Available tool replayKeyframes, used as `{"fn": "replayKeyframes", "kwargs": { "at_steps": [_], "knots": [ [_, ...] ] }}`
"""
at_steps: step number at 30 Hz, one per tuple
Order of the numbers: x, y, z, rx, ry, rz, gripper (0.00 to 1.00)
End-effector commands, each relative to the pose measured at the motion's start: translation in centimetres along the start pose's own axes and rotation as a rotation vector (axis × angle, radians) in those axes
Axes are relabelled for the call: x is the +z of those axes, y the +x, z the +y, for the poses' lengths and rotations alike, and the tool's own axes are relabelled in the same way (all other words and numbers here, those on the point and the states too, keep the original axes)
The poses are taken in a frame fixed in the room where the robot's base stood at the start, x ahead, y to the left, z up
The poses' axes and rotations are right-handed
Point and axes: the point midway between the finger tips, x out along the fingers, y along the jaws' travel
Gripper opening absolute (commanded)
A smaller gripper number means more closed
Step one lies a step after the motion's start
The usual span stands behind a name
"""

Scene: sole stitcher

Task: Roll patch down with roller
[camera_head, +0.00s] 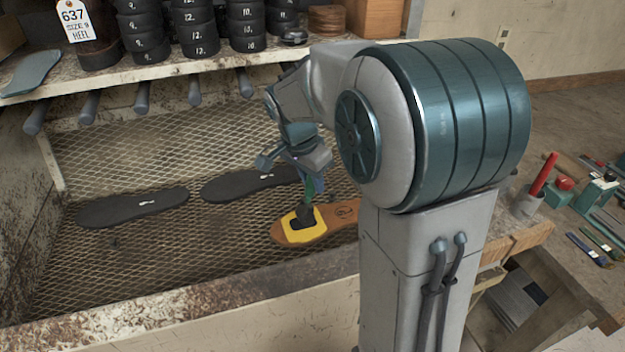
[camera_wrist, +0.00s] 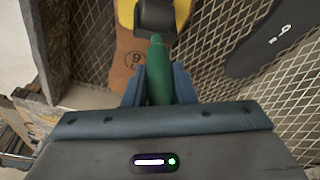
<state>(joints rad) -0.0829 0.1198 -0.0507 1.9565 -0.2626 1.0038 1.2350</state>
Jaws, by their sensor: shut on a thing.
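My gripper (camera_wrist: 158,88) is shut on the green handle of the roller (camera_wrist: 155,15), whose dark wheel points away from the jaws. In the head view the roller (camera_head: 304,216) reaches down to the yellow patch (camera_head: 290,232), and its wheel appears to rest on the patch. The patch lies on the toe end of a tan sole (camera_head: 283,236) on the metal mesh. In the wrist view the yellow patch (camera_wrist: 125,12) shows around the wheel, and the sole (camera_wrist: 124,62) carries a printed 9. My arm hides the sole's right end in the head view.
Two black soles lie on the mesh (camera_head: 130,250), one at left (camera_head: 130,207) and one behind (camera_head: 248,184). Several grey pegs stick out below a shelf (camera_head: 130,76) with stacked black heels. A bench at right holds a cup (camera_head: 527,203) and tools. The mesh's front left is clear.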

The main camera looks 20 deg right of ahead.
Motion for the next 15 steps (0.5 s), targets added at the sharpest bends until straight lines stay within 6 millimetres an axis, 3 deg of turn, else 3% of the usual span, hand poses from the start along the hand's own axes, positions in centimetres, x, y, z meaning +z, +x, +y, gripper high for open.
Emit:
{"fn": "replayKeyframes", "kwargs": {
  "at_steps": [15],
  "knots": [
    [0.14, 0.18, 0.13, -0.002, 0.000, 0.000, 0.00]
  ]
}}
